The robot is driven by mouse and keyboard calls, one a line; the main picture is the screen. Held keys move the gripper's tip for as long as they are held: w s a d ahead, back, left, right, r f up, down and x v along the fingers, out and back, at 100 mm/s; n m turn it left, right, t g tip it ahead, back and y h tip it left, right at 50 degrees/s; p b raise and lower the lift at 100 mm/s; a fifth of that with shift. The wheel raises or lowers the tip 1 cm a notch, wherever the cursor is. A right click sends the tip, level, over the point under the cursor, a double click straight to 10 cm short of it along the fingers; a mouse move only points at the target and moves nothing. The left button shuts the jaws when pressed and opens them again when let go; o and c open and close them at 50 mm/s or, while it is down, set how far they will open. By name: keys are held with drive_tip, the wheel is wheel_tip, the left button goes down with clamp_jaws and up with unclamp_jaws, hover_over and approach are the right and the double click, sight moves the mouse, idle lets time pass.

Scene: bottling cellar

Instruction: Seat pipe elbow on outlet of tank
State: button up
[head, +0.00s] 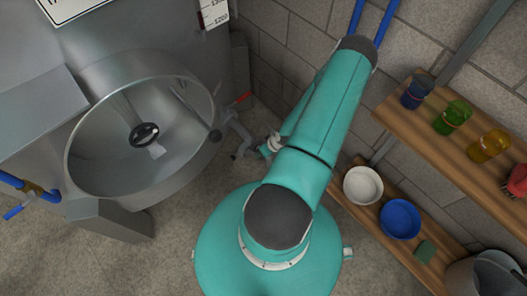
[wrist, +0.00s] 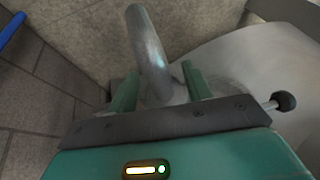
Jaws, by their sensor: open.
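The tank (head: 88,160) is a wide, round, open steel vessel at the left of the head view. Grey pipework (head: 236,128) with a red handle (head: 243,98) is at its right side; I cannot tell there which part is the outlet and which the elbow. The tube's lower end is partly hidden, and contact is unclear.
At the right, a wooden upper shelf (head: 466,154) holds coloured jars, and a lower shelf (head: 345,206) holds a white bowl (head: 362,186) and a blue bowl (head: 400,220). A metal bucket (head: 490,275) is bottom right. A black-knobbed lever (wrist: 285,101) is right of my gripper.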

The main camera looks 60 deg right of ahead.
drive_tip(key=v, duration=1.3)
drive_tip(key=shift+r, duration=0.15)
drive_tip(key=w+a+r+n+g+h, duration=0.15)
drive_tip(key=w+r, duration=0.25)
drive_tip(key=r, duration=0.5)
drive_tip(key=w+a+r+g+h, duration=0.1)
drive_tip(key=w+a+r, duration=0.25)
drive_tip(key=r, duration=0.65)
drive_tip(key=w+a+r+n+g+h, duration=0.15)
drive_tip(key=w+r, duration=0.25)
drive_tip(key=r, duration=0.5)
drive_tip(key=s+a+r+t+y, duration=0.1)
drive_tip(key=s+a+r+t, duration=0.1)
drive_tip(key=a+r, duration=0.8)
drive_tip(key=s+a+r+t+y, duration=0.1)
drive_tip(key=s+a+r+t, duration=0.1)
drive_tip(key=a+r, duration=0.8)
drive_tip(key=a, duration=0.5)
drive_tip(key=shift+a+t+y, duration=0.15)
drive_tip(key=shift+t+y, duration=0.25)
